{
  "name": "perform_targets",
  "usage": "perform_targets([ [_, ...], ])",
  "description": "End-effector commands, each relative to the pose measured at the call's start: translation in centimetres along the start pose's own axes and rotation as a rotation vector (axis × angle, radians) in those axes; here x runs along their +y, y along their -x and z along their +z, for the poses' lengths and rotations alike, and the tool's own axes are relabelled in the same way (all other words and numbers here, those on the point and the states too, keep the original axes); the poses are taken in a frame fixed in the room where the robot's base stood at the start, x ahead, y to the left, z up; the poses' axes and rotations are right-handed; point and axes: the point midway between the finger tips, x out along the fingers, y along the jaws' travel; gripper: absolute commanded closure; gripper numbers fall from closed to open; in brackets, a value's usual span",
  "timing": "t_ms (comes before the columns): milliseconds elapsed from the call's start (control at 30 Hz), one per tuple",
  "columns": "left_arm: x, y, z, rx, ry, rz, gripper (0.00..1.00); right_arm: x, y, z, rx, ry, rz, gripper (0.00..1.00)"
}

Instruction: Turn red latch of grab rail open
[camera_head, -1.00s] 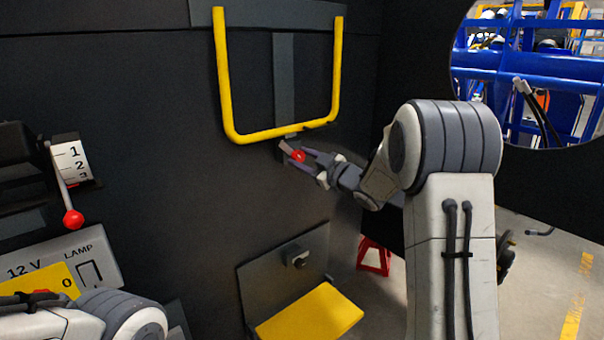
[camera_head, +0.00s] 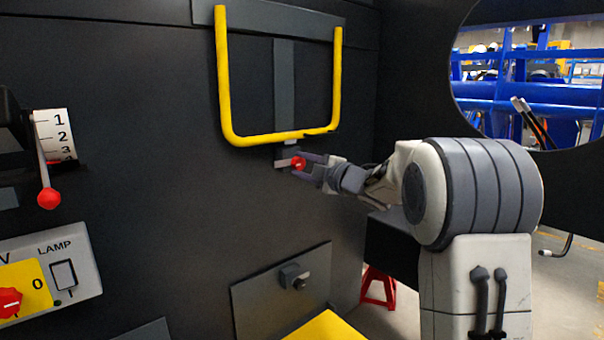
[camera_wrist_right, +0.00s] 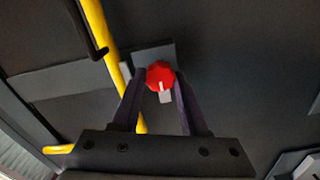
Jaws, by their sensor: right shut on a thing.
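The yellow grab rail (camera_head: 224,90) is a U shape hanging from a dark bar on the black wall. The red latch (camera_head: 299,163) sits just below the rail's lower bar, at the end of a short grey arm (camera_head: 283,162) that lies nearly level. My right gripper (camera_head: 303,166) comes in from the right and is shut on the red latch knob. In the right wrist view the red knob (camera_wrist_right: 160,75) sits between the two fingertips, with the yellow rail (camera_wrist_right: 103,40) beside it on the left. My left gripper is not in view.
A lever with a red knob (camera_head: 49,198) and number dial is at the left. Below it is a lamp panel (camera_head: 75,262) with a red dial. A plate with a yellow part (camera_head: 328,327) is low in the middle. A red stand (camera_head: 378,287) is on the floor.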

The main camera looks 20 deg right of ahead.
Motion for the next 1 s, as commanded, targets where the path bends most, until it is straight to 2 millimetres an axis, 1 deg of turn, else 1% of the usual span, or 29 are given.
perform_targets([
  [33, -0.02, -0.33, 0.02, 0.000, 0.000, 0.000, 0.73, -0.27, 0.00, 0.00, 0.001, 0.014, -0.003, 1.00],
  [167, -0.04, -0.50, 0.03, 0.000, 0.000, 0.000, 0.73, -0.21, -0.01, -0.03, 0.002, 0.037, -0.003, 1.00],
  [600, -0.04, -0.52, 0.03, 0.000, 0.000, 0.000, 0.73, -0.16, -0.02, -0.06, 0.002, 0.046, -0.004, 1.00],
  [633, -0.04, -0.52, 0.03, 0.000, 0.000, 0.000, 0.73, -0.16, -0.02, -0.06, 0.002, 0.046, -0.004, 0.53],
  [667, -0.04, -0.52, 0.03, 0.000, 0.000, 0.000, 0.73, -0.16, -0.02, -0.06, 0.002, 0.046, -0.004, 0.41],
  [700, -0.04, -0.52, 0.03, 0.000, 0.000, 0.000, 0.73, -0.15, -0.02, -0.05, 0.002, 0.045, -0.004, 0.27],
  [1000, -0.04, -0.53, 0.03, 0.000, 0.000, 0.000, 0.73, -0.07, 0.03, 0.00, 0.001, 0.044, -0.002, 0.27],
])
